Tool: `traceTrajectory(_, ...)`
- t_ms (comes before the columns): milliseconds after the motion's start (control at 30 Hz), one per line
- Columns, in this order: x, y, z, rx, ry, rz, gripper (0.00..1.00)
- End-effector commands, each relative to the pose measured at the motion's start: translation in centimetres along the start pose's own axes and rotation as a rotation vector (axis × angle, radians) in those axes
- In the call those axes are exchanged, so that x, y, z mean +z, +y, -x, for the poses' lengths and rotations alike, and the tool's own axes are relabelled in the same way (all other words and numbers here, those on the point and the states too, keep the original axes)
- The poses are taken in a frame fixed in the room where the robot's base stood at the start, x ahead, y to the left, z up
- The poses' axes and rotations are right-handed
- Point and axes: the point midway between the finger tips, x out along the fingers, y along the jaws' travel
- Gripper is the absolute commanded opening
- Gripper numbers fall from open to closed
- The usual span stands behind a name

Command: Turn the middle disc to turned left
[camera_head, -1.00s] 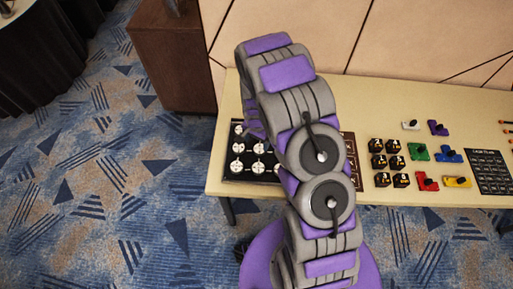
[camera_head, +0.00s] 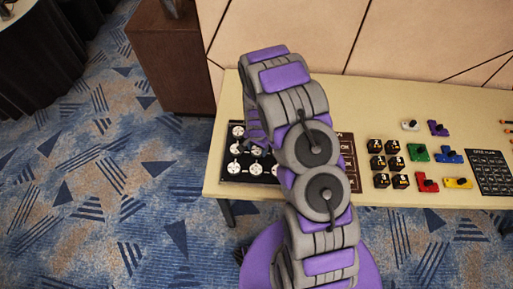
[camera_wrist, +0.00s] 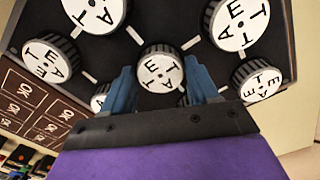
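The black panel (camera_head: 245,177) lies on the left end of the table, with several round white lettered discs on it. In the wrist view the middle disc (camera_wrist: 159,72) has a dark ridged rim and black letters on its white face. My gripper (camera_wrist: 160,66) has its blue fingers apart, one on each side of the middle disc and close to its rim. I cannot tell whether either finger touches it. Discs below are partly hidden by the fingers. In the head view my arm covers the panel's right part.
Other discs (camera_wrist: 238,24) sit close around my fingers. A brown panel marked OK (camera_wrist: 40,105) is beside the black panel. Black cubes (camera_head: 377,163), coloured blocks (camera_head: 419,152) and a dark lettered board (camera_head: 488,172) lie to the right on the table (camera_head: 345,95).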

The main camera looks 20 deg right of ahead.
Motion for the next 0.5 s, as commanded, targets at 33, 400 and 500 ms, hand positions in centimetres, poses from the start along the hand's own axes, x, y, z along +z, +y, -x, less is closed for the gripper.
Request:
traceTrajectory(33, 0.02, -0.02, 0.00, 0.000, 0.000, 0.000, 0.54)
traceTrajectory(400, 0.47, -0.12, -0.01, 0.007, 0.000, 0.002, 0.25)
traceTrajectory(500, 0.52, -0.12, -0.02, 0.007, 0.000, 0.002, 0.25)
